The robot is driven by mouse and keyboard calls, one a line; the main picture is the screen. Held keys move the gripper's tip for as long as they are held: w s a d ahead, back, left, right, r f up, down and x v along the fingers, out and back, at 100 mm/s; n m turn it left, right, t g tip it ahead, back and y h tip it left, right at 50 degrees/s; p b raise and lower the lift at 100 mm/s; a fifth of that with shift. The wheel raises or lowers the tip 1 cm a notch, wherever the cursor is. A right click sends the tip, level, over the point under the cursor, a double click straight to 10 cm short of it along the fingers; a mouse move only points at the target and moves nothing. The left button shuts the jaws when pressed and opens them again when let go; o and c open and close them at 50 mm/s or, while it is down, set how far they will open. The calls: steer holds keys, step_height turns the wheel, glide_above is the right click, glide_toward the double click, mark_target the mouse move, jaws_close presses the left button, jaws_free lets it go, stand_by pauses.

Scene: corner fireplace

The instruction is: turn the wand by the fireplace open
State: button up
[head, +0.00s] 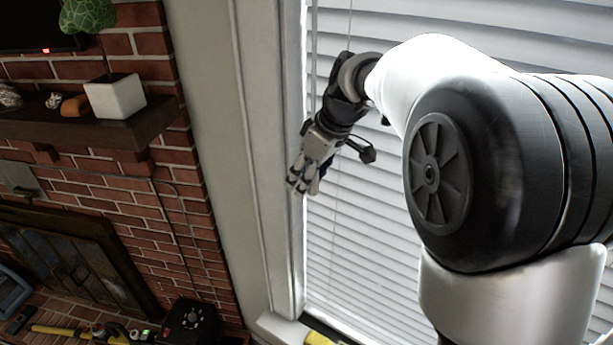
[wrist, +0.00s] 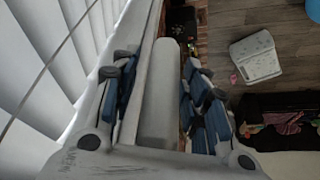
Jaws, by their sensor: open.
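The wand (head: 314,60) is a thin pale rod hanging upright at the left edge of the window blinds in the head view. Its lower part is hidden by my gripper (head: 303,182), which points down beside the window frame. In the wrist view, a thick-looking pale grey bar (wrist: 158,95), which appears to be the wand seen close up, runs between the fingers of my gripper (wrist: 160,75). The blue-padded fingers are open, one on each side of it. A narrow gap shows on the right; contact on the left I cannot tell.
White slatted blinds (head: 370,235) lie close behind my gripper, with a thin cord (wrist: 62,45) across them. The window frame (head: 292,235) is just left. A brick fireplace with a mantel (head: 70,128) and white pot (head: 116,96) stands further left.

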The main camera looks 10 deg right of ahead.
steer(key=shift+c, duration=0.6)
jaws_close()
steer(key=shift+m, duration=0.3)
steer(key=shift+d+m+h+b, duration=0.25)
steer(key=shift+m+h, duration=0.7)
steer(key=shift+m, duration=1.6)
steer(key=shift+d+m+h+b, duration=0.1)
steer(key=shift+d+m+h, duration=0.6)
steer(key=shift+m, duration=1.8)
steer(key=shift+m+h+b, duration=0.1)
steer(key=shift+m+h, duration=1.15)
steer(key=shift+m, duration=1.3)
